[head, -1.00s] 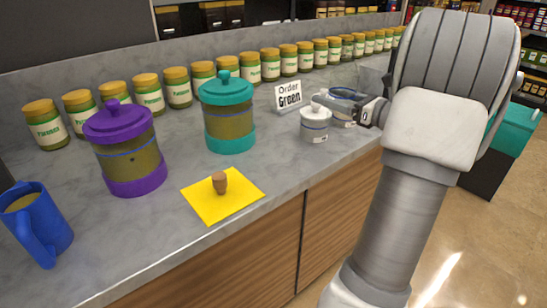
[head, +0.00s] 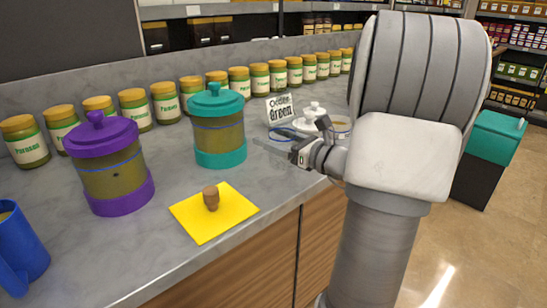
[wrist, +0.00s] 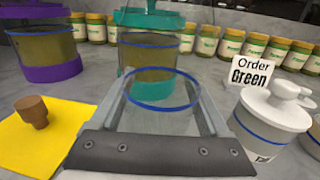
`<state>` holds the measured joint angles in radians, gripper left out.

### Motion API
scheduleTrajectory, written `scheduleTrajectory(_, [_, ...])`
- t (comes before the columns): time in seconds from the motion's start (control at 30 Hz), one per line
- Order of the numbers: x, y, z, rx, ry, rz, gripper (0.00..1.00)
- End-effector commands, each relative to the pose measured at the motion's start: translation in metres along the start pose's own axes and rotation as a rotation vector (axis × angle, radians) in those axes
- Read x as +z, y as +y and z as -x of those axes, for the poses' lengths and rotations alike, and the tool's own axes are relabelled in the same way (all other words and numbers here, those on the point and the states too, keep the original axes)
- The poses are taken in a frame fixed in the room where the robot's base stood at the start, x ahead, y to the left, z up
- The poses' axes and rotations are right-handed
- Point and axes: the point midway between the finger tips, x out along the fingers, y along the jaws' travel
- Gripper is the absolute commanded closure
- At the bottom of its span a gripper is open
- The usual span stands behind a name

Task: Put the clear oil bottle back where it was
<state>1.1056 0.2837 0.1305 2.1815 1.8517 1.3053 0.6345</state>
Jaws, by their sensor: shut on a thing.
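The clear oil bottle, see-through with a blue ring, (wrist: 163,104) is between the fingers of my gripper (wrist: 160,110) in the wrist view. My gripper is shut on it. In the head view my gripper (head: 275,143) is over the counter, in front of the order sign, and only the bottle's blue ring (head: 286,134) shows clearly. The teal-lidded jar (head: 218,130) stands behind the bottle in the wrist view. A brown stopper (head: 211,198) sits on a yellow square (head: 238,211) to the left in the wrist view.
A white lidded jar (wrist: 270,122) stands close to the right of my gripper, by the "Order Green" sign (wrist: 252,72). A purple-lidded jar (head: 112,165) and a blue mug (head: 20,250) stand left. Labelled jars line the back. The counter front between the yellow square and my gripper is clear.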

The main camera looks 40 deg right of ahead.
Motion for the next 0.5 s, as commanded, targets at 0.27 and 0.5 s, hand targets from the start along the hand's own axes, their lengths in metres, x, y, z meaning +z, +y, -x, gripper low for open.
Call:
scheduleTrajectory(0.27, [-0.035,0.001,-0.001,0.0,-0.001,-0.002,0.98])
scheduleTrajectory(0.5, [-0.039,0.0,-0.001,0.0,-0.002,0.002,0.98])
